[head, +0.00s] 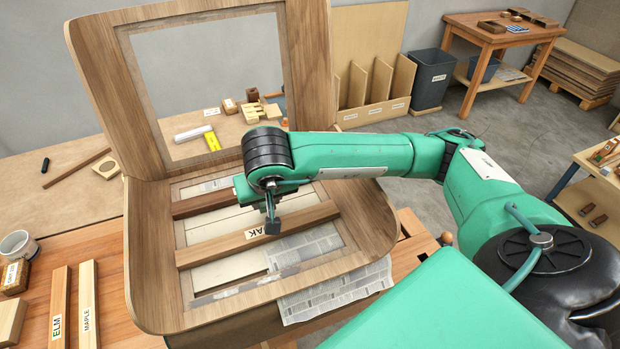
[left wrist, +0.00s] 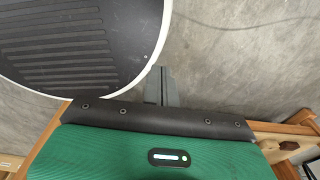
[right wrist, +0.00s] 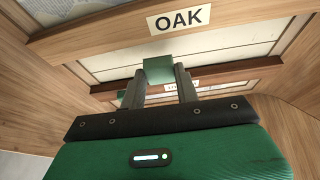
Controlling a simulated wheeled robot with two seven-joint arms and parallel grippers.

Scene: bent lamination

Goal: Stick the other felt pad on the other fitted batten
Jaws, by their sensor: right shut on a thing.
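The pale oak batten (head: 215,247) lies across the opening of the wooden frame, its OAK label showing also in the right wrist view (right wrist: 180,18). A darker batten (head: 207,203) lies parallel behind it; its label is partly hidden in the right wrist view (right wrist: 225,74). My right gripper (head: 271,225) is over the frame by the battens. In the right wrist view it is shut on a small green felt pad (right wrist: 158,70), which appears between the two battens; contact with either is unclear. My left gripper (left wrist: 161,86) is shut and empty above the floor.
The wooden frame's upright part (head: 98,80) stands behind the battens. Newspaper (head: 335,287) hangs over the front edge. Loose elm (head: 59,305) and maple (head: 88,302) battens lie at the left. A yellow item (head: 212,140) and small blocks lie on the back bench.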

